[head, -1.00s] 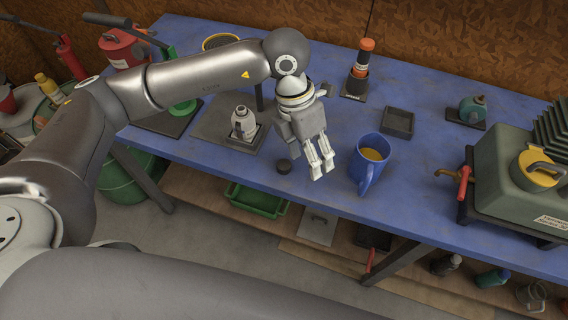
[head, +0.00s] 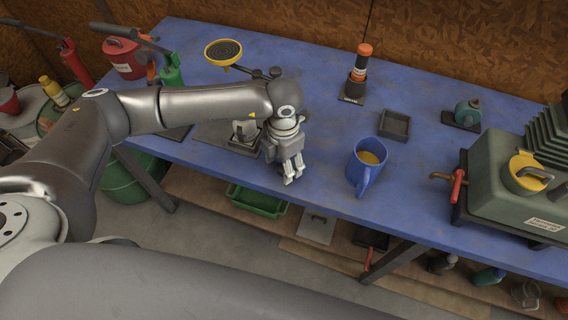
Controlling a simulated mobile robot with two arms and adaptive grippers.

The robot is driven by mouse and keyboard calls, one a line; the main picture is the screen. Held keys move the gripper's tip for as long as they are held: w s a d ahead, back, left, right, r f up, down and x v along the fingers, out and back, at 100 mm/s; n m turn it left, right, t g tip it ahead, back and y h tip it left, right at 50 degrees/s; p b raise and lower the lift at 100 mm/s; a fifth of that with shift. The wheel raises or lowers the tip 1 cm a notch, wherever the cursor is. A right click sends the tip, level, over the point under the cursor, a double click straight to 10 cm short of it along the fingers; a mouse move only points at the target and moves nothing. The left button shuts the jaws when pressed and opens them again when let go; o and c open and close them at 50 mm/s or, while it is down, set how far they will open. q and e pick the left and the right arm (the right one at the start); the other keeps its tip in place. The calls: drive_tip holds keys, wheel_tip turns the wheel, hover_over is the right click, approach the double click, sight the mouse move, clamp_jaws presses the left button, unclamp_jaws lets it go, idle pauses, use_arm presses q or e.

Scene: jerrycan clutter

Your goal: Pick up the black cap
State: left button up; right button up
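My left gripper (head: 293,175) points down just above the front part of the blue workbench (head: 330,200). Its two fingers show a small gap between them, and I see nothing held there. The black cap is not visible now; the spot near the bench's front edge where it lay earlier is covered by this gripper. Whether the cap sits between the fingers or behind them cannot be seen. My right gripper is not in view.
A blue mug (head: 367,168) with yellowish liquid stands right of the gripper. Behind it are a black square tray (head: 394,125) and an orange-topped bottle (head: 358,72). A yellow-rimmed funnel (head: 224,52) is at the back left.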

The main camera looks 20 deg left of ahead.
use_arm(q)
drive_tip(key=shift+f, duration=0.55)
drive_tip(key=shift+c, duration=0.2)
drive_tip(key=c, duration=0.8)
drive_tip(key=shift+r, duration=0.15)
